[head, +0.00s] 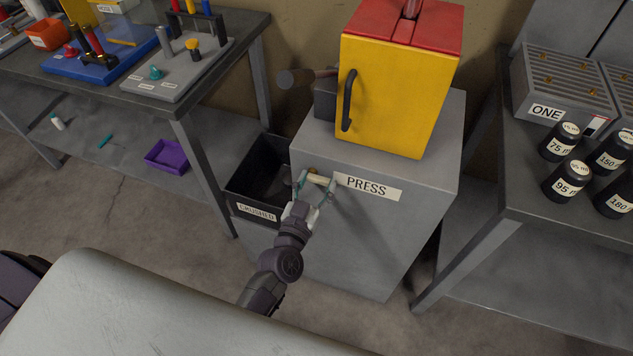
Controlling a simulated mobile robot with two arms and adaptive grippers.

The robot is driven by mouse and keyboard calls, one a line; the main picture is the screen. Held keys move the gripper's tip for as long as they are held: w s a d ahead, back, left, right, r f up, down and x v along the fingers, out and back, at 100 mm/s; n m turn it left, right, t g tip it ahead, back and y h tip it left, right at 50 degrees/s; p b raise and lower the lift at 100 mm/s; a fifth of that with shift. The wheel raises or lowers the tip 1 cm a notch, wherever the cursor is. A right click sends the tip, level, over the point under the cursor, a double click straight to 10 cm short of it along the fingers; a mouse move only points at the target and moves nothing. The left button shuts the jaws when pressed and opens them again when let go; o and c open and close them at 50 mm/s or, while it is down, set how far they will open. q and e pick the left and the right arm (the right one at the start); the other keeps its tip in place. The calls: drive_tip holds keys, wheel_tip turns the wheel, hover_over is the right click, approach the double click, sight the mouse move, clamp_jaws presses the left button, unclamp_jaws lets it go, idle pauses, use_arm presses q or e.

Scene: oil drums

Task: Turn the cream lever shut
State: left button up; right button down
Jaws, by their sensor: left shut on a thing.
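The cream lever (318,180) is a short pale bar on the front of the grey press cabinet (375,235), just left of the PRESS label (368,187). My left gripper (317,182) reaches up to it from below, with its greenish fingers on either side of the bar, and is shut on it. The fingers and hand hide part of the lever and its mount. The lever looks roughly level, tilting slightly down to the right. My right gripper is not in view.
A yellow press box (398,95) with a red top and black handle stands on the cabinet. A black CRUSHED bin (243,197) sits close on the left. Benches flank both sides; the right one (520,190) holds black weights. Open floor lies at lower left.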

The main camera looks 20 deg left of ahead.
sight(312, 165)
use_arm(q)
drive_tip(key=shift+w+r, duration=0.1)
drive_tip(key=shift+r, duration=0.15)
drive_tip(key=n, duration=0.2)
drive_tip(key=n+p, duration=0.1)
drive_tip(key=shift+a+r+n+p, duration=0.1)
drive_tip(key=shift+r+n+p, duration=0.2)
drive_tip(key=shift+r+n, duration=0.1)
drive_tip(key=n, duration=0.4)
drive_tip(key=shift+a+r+n+p, duration=0.25)
drive_tip(key=shift+r+n+p, duration=0.05)
drive_tip(key=shift+r+p, duration=0.1)
drive_tip(key=n, duration=0.4)
drive_tip(key=shift+a+r+n, duration=0.2)
drive_tip(key=shift+a+n, duration=0.1)
drive_tip(key=shift+a, duration=0.1)
drive_tip(key=n, duration=0.2)
drive_tip(key=a+n, duration=0.1)
drive_tip(key=n, duration=0.1)
drive_tip(key=shift+w+r+n+b, duration=0.1)
drive_tip(key=shift+n+b, duration=0.25)
drive_tip(key=shift+n, duration=0.05)
drive_tip(key=o, duration=1.1)
drive_tip(key=shift+o, duration=0.3)
drive_tip(key=shift+w+f, duration=0.1)
drive_tip(key=shift+f, duration=0.15)
